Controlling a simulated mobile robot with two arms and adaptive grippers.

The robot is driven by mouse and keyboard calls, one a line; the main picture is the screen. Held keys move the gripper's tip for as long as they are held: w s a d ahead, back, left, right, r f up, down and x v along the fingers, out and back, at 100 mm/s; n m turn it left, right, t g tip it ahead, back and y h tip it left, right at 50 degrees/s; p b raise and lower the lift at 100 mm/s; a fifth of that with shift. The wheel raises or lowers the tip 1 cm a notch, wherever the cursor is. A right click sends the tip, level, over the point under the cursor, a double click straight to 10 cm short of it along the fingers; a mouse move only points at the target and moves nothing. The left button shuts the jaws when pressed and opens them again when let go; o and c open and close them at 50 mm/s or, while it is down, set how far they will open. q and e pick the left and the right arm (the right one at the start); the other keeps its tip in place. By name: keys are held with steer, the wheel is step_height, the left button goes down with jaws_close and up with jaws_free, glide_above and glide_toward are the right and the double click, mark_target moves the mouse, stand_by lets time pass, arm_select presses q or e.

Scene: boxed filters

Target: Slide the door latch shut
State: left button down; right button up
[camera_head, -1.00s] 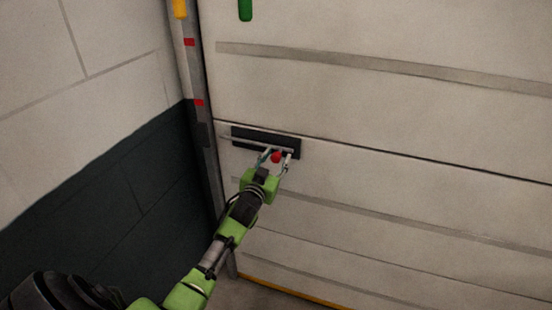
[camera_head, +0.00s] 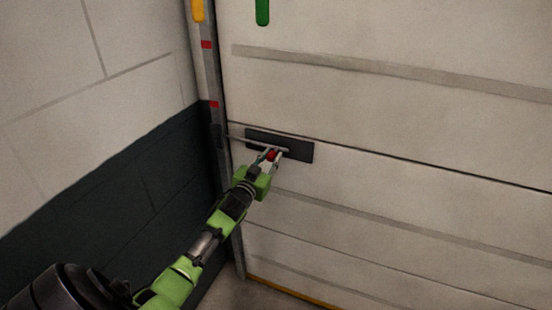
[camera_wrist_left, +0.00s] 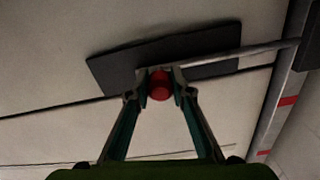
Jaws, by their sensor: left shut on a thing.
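The door latch has a dark plate (camera_head: 300,151) on the pale panelled door, a thin grey rod (camera_head: 250,141) and a red knob (camera_head: 271,155). My left gripper (camera_head: 272,157) is shut on the red knob, in front of the plate's left half. In the left wrist view the knob (camera_wrist_left: 160,86) sits between the two fingertips (camera_wrist_left: 160,82). There the rod (camera_wrist_left: 245,50) runs right, past the plate's edge, and its end overlaps the grey door post (camera_wrist_left: 276,88); how far it enters cannot be told. My right gripper is not in view.
The grey post (camera_head: 213,90) with red marks stands along the door's left edge. A grey and dark block wall (camera_head: 90,190) is left of it. A green bar (camera_head: 262,12) is higher on the door. The door face right of the latch is clear.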

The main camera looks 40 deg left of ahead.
arm_select(q)
steer(key=shift+a, duration=0.2)
steer(key=c, duration=1.8)
jaws_free()
steer(key=shift+s, duration=0.1)
steer(key=shift+o, duration=0.2)
steer(key=shift+a, duration=0.15)
steer(key=shift+s+d, duration=0.2)
steer(key=v, duration=1.1)
steer(key=shift+s, duration=0.3)
